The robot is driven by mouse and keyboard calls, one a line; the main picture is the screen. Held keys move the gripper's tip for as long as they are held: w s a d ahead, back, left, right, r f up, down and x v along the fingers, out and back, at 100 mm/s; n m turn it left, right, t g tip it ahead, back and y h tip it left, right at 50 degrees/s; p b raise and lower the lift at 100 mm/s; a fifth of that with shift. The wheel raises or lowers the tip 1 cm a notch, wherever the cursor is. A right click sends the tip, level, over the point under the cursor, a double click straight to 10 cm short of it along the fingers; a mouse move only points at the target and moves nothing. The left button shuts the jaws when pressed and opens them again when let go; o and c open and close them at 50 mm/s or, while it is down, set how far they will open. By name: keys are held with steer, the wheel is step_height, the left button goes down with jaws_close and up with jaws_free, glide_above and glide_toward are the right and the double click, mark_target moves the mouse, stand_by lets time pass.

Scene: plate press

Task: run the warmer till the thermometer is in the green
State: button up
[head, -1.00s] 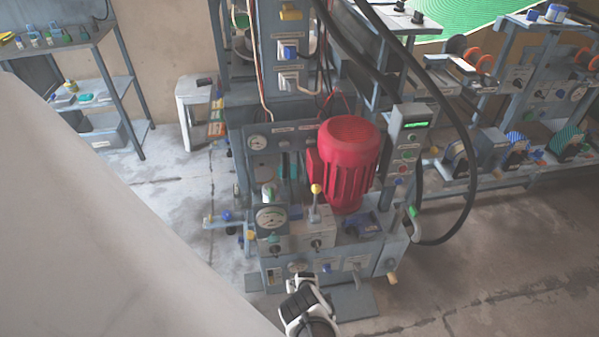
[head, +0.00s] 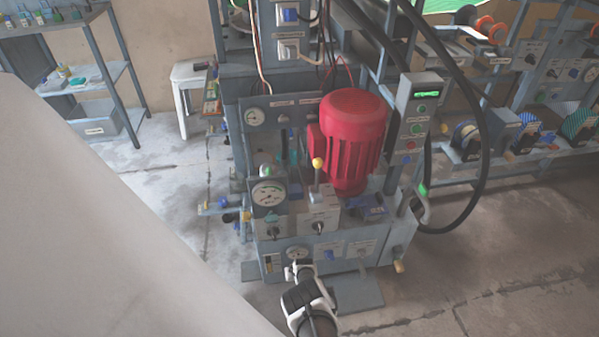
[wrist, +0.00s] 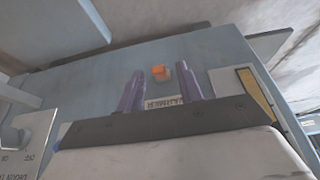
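An orange switch or knob (wrist: 158,72) on a blue-grey surface shows past the fingertips, beside a white label (wrist: 165,102) seen upside down. I cannot tell whether the fingers touch that surface. I cannot tell which is the thermometer, and no green band is readable.
A red motor (head: 352,130) and a yellow-knobbed lever (head: 318,163) stand above the panel. A control post with a green-lit display (head: 427,94) and thick black hoses are on the right. A white stool (head: 190,75) stands behind left. A yellow-edged plate (wrist: 254,90) shows in the wrist view.

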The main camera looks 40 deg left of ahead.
steer(key=shift+f, duration=0.1)
jaws_close()
steer(key=t+y, duration=0.1)
steer(key=f+y, duration=0.1)
steer(key=t+y, duration=0.1)
steer(key=shift+s+d+f+t, duration=0.25)
steer(key=shift+s+f+t, duration=0.05)
steer(key=shift+s+f, duration=0.1)
stand_by(0.5)
steer(key=shift+r, duration=0.1)
jaws_free()
steer(key=shift+d+r, duration=0.1)
steer(key=shift+d, duration=0.05)
stand_by(0.3)
